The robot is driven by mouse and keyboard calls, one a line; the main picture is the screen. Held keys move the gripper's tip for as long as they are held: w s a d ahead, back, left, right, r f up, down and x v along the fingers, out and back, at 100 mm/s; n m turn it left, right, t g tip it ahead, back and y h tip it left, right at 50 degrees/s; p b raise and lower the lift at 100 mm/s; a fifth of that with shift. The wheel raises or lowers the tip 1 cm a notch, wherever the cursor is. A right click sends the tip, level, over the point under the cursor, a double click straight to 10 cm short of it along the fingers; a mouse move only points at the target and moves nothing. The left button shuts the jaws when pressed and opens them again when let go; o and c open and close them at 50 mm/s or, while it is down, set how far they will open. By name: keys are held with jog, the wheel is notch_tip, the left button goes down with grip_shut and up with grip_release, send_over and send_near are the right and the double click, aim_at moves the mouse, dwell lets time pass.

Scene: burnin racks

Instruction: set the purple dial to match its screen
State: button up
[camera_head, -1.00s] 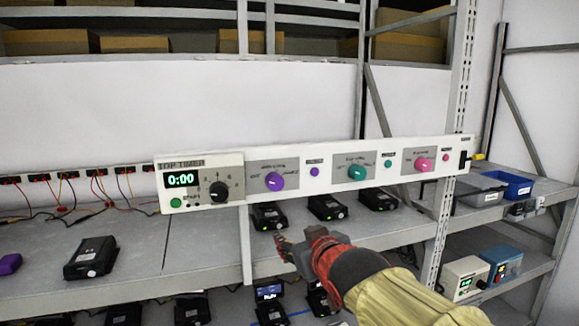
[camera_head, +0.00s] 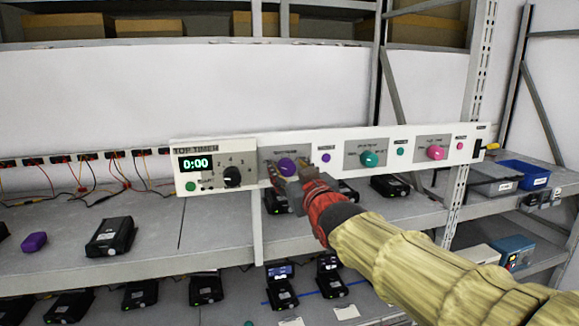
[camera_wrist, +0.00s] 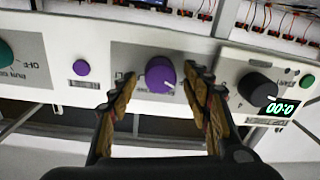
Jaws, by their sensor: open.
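The purple dial (camera_head: 287,167) sits on a grey plate of the long white panel (camera_head: 340,143). In the wrist view the purple dial (camera_wrist: 160,74) has a white pointer mark, and printed labels around it are too small to read fully. My gripper (camera_head: 290,178) is just in front of and slightly below the dial. In the wrist view my gripper (camera_wrist: 155,88) is open, with one finger on each side of the dial and a gap on both sides. The screen for this dial is not clearly identifiable; a small screen (camera_head: 279,272) on the lower shelf is unreadable.
Left of the dial is a timer with a green 0:00 display (camera_head: 196,163) and a black knob (camera_head: 232,177). A small purple button (camera_head: 326,158), a teal dial (camera_head: 368,159) and a pink dial (camera_head: 436,152) lie to the right. Black devices (camera_head: 110,237) stand on the shelf below.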

jog(key=shift+w+a, duration=0.1)
jog(key=shift+w, duration=0.05)
jog(key=shift+c, duration=0.8)
jog(key=c, duration=1)
